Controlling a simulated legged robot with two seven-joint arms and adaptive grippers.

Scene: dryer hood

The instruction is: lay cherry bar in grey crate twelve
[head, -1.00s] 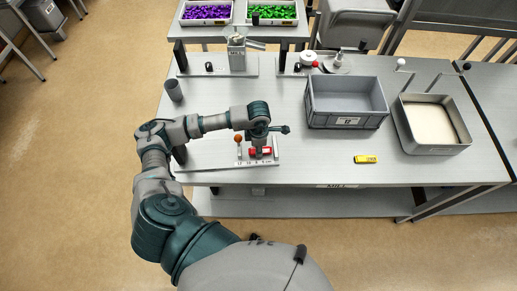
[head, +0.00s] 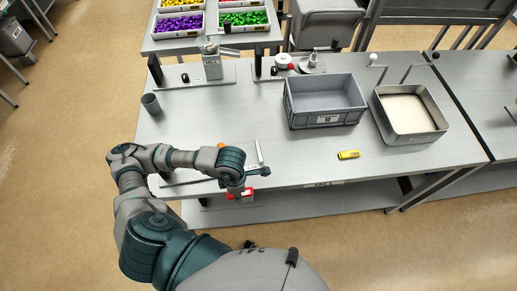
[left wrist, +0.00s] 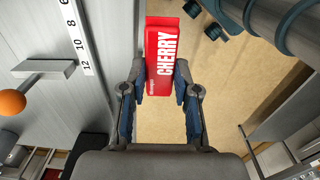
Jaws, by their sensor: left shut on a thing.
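The red cherry bar (left wrist: 161,50), with white CHERRY lettering, is held between the fingers of my left gripper (left wrist: 165,78) in the left wrist view. In the head view the bar (head: 240,194) shows as a bit of red under my left gripper (head: 238,189), at the table's front edge. In the left wrist view, floor shows behind it. The grey crate (head: 296,119) stands on the table to the right, looks empty and has a small front label too small to read surely. My right gripper is not in view.
A metal tray with pale contents (head: 436,131) stands right of the crate. A yellow bar (head: 349,155) lies in front of the crate. A grey cup (head: 151,104) stands at left. A ruled scale (left wrist: 78,38) and an orange ball knob (left wrist: 12,102) are beside my gripper.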

